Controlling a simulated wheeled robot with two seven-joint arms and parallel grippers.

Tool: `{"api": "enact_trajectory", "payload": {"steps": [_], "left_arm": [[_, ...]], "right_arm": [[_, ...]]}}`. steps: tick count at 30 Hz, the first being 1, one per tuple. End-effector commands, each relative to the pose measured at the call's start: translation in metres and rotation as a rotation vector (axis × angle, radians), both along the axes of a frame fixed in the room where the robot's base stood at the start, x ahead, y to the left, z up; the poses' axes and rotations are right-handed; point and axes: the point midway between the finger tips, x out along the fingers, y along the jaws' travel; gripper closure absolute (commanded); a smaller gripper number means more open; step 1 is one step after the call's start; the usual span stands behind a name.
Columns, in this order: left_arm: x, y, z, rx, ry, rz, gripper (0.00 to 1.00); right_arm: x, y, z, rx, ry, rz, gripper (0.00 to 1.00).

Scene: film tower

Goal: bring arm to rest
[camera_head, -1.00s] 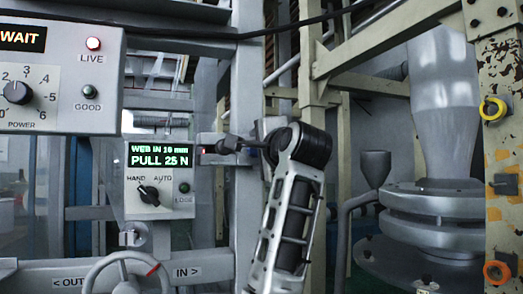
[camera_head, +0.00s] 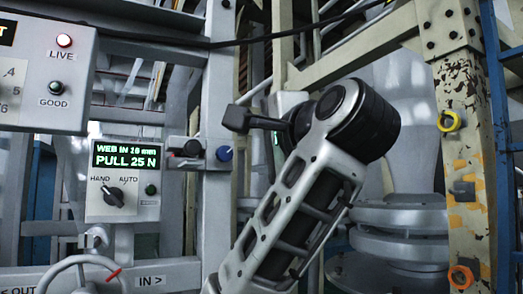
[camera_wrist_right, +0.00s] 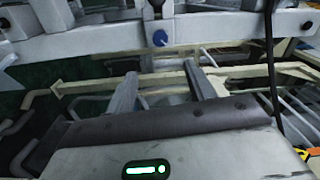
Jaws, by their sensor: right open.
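My right arm rises from the bottom middle of the head view to a large black joint at the centre right. My right gripper (camera_head: 235,118) appears small and dark to the left of that joint, mostly foreshortened there. In the right wrist view the gripper (camera_wrist_right: 162,85) has its two grey fingers well apart, with nothing between them. A blue knob (camera_wrist_right: 160,38) shows beyond the fingertips, apart from them. The knob also shows in the head view (camera_head: 224,153), just below the gripper. My left gripper is not in view.
A control box (camera_head: 123,183) reading "PULL 25 N" stands left of the arm, above a handwheel (camera_head: 80,278). A larger panel (camera_head: 40,75) hangs upper left. A chipped post (camera_head: 465,130) stands right. A black cable (camera_wrist_right: 271,70) runs down the wrist view's right side.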

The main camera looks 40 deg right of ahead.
Motion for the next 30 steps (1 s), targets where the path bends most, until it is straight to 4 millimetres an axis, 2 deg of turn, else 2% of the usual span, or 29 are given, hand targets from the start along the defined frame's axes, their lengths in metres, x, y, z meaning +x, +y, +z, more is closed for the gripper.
{"api": "enact_trajectory", "payload": {"steps": [16,20,23,26,29,30], "left_arm": [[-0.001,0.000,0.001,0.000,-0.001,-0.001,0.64],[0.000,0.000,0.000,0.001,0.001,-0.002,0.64],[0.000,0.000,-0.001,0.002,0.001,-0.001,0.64],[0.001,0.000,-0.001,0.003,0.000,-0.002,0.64],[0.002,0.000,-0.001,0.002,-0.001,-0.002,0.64],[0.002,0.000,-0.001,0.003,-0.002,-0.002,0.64]], "right_arm": [[0.000,0.000,0.000,-0.001,0.001,0.000,0.46],[0.013,-0.001,-0.013,-0.044,0.031,-0.012,0.46],[0.043,-0.001,-0.042,-0.146,0.091,-0.034,0.46],[0.081,0.001,-0.089,-0.306,0.178,-0.047,0.46],[0.116,0.008,-0.148,-0.483,0.263,-0.033,0.46],[0.127,0.011,-0.173,-0.553,0.296,-0.022,0.46]]}}
